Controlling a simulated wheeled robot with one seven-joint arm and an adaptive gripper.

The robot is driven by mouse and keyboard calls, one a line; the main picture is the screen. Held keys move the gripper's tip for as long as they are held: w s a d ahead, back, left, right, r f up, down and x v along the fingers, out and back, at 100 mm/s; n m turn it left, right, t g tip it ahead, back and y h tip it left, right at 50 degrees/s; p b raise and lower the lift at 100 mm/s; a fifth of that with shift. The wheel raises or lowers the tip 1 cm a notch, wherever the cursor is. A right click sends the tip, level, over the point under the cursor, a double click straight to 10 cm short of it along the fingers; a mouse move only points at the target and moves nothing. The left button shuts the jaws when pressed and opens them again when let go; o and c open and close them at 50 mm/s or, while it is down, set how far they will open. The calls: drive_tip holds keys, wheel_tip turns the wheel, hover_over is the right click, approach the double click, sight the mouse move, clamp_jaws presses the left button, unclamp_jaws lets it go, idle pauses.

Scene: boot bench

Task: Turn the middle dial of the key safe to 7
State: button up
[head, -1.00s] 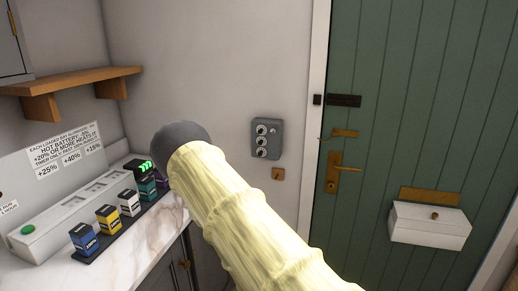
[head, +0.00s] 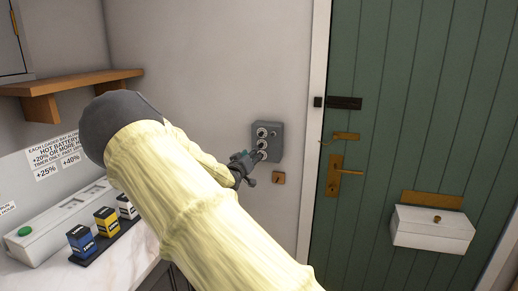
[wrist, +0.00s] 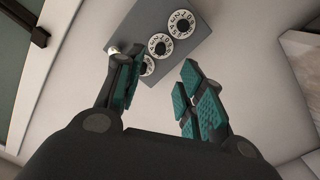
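The grey key safe (head: 270,129) hangs on the wall left of the green door, with three white numbered dials in a row. The middle dial (wrist: 160,45) shows between the other two in the wrist view; its black hub is visible, but I cannot tell which number is set. My gripper (head: 256,155) is at the lower left of the safe in the head view and hides part of the dials there. In the wrist view its two teal-padded fingers (wrist: 158,82) are apart with nothing between them. Contact with the safe cannot be told.
The green door (head: 400,120) with brass fittings and a white box (head: 430,229) is to the right. A small brass plate (head: 278,178) sits below the safe. On the left are a wooden shelf (head: 75,82) and a counter with several small coloured battery packs. Bare wall surrounds the safe.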

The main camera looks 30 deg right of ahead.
sight(260, 147)
drive_tip(key=p+x, duration=0.2)
drive_tip(key=x, duration=0.7)
drive_tip(key=shift+d+f+p, duration=0.1)
drive_tip(key=shift+d+p, duration=0.05)
drive_tip(key=shift+p, duration=0.15)
clamp_jaws()
